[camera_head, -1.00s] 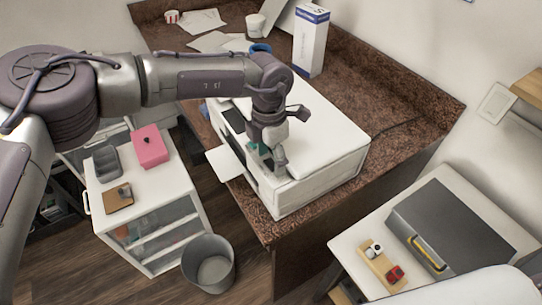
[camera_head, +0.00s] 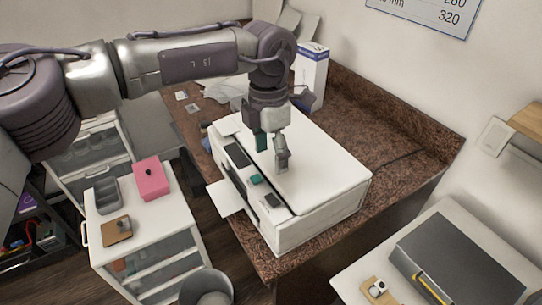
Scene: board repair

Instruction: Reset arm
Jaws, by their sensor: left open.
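My left arm reaches in from the left across the top of the picture. My left gripper (camera_head: 271,152) points down, with its fingers apart and nothing between them. It is in front of the white top of a printer-like machine (camera_head: 318,178); its exact height above it is hard to tell. A small teal piece (camera_head: 256,179) lies on the machine's dark control strip, below and left of the gripper. My right gripper is not in view.
The machine stands on a brown speckled counter (camera_head: 400,150), with a tall white box (camera_head: 312,72) behind it. A drawer cabinet with a pink box (camera_head: 152,180) and grey tray (camera_head: 107,194) stands left. A bin (camera_head: 207,290) is below; a grey case (camera_head: 460,262) is right.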

